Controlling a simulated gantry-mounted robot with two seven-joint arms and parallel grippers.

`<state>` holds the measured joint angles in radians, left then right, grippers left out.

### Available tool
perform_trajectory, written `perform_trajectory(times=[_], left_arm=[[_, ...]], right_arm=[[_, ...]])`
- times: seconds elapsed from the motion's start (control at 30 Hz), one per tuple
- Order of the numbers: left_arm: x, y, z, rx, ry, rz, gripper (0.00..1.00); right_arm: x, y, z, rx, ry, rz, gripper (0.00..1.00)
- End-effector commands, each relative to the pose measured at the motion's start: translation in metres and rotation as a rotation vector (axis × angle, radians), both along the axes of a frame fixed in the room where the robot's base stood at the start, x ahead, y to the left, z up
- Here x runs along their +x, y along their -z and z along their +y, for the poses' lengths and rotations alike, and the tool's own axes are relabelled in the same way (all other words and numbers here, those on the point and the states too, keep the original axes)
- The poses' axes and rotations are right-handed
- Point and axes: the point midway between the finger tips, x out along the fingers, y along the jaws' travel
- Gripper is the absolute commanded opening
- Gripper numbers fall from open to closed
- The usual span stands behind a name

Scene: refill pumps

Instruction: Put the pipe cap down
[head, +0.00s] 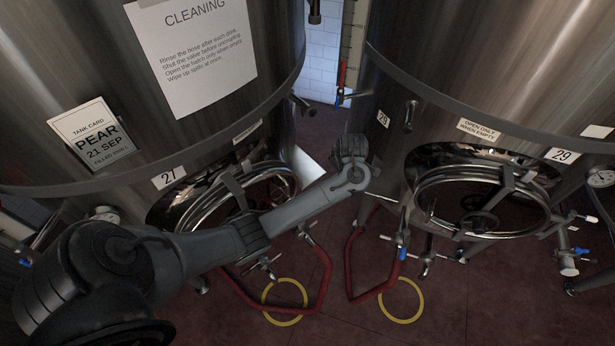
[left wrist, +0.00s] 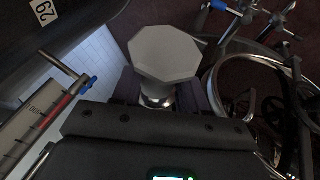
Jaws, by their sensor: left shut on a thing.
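The pipe cap (left wrist: 165,53) shows in the left wrist view as a pale grey, eight-sided plate with a short shiny metal part under it. My left gripper (left wrist: 160,92) is shut on it, with a dark finger on each side of the metal part. In the head view my left gripper (head: 350,149) is a dark block in the gap between the two big tanks. Its fingers and the cap cannot be made out there. My right gripper is in neither view.
Tank 27 (head: 95,50) and tank 29 (head: 500,70) stand on either side. Their open round hatches (head: 285,166) (head: 538,222) stick out in front. Red hoses (head: 325,275) and yellow rings (head: 400,319) lie on the dark red floor (head: 440,315). A marked gauge (left wrist: 40,125) is left in the wrist view.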

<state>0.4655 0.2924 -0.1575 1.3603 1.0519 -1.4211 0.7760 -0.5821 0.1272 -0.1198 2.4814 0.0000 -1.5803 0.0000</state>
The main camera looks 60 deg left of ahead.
Motion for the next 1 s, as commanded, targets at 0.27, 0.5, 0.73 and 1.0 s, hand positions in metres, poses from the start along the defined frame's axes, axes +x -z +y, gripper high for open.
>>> perform_trajectory(times=[0.27,0.5,0.73,1.0], left_arm=[[0.001,0.082,0.071,-0.001,-0.281,-0.002,0.04],[0.006,0.119,0.089,-0.001,-0.357,-0.002,0.04],[0.009,0.139,0.097,-0.001,-0.388,-0.002,0.04],[0.008,0.152,0.108,0.000,-0.402,0.001,0.04]], right_arm=[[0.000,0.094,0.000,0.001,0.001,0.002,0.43],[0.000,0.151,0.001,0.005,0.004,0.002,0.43],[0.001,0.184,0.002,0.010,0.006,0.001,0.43],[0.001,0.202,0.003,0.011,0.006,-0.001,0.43]])
